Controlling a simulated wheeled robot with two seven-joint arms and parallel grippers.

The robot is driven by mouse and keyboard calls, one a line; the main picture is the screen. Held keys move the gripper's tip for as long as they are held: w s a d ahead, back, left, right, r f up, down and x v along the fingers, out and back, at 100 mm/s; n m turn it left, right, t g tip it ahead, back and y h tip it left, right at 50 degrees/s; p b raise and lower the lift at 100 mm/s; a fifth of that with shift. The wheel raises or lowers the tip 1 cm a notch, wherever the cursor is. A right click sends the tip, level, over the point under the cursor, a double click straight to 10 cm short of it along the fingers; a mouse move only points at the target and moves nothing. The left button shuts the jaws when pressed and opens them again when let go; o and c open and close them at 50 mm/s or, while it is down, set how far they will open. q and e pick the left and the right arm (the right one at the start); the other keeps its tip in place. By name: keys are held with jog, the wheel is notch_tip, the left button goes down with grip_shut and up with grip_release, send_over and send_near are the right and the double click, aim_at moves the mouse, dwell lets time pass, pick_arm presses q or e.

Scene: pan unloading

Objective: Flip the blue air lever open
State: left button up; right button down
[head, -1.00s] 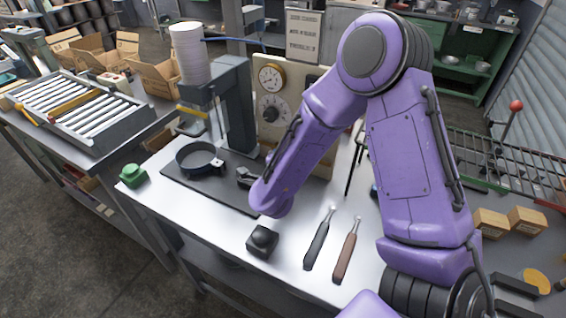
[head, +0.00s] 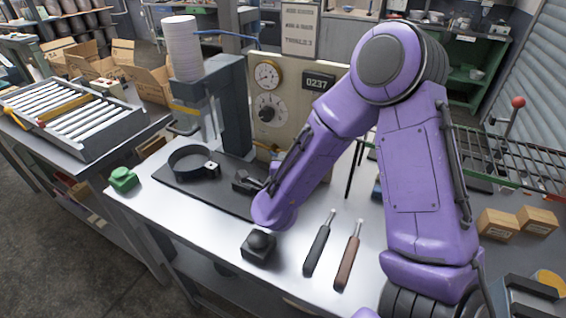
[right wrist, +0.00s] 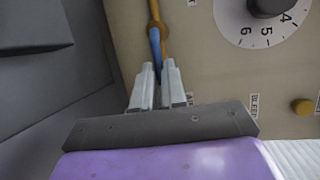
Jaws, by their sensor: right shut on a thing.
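The blue air lever (right wrist: 155,46) shows in the right wrist view, below a brass fitting on a yellow pipe. It lies nearly in line with the pipe. My right gripper (right wrist: 161,72) has its two pale fingers closed around the lever's lower end, which they partly hide. In the head view, my purple right arm reaches down toward the foot of the beige panel (head: 296,88). The fingers and lever cannot be made out there. My left gripper is not in view.
The panel has dials (head: 267,75) and a counter (head: 318,83). A black pan (head: 190,150) sits on a dark mat (head: 224,196) left of my arm. A black knobbed block (head: 259,247) and two handled tools (head: 317,250) lie in front.

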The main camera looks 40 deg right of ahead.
jog(key=c, duration=1.2)
grip_release()
jog(key=shift+w, duration=0.1)
jog(key=b+v, duration=0.1)
jog(key=v, duration=0.5)
jog(key=shift+a, duration=0.1)
jog(key=shift+s+a+r+p, duration=0.55)
jog(key=shift+s+a, duration=0.15)
jog(key=shift+s, duration=0.1)
jog(key=p+v, duration=0.2)
jog(key=p, duration=0.2)
jog(key=shift+f, duration=0.3)
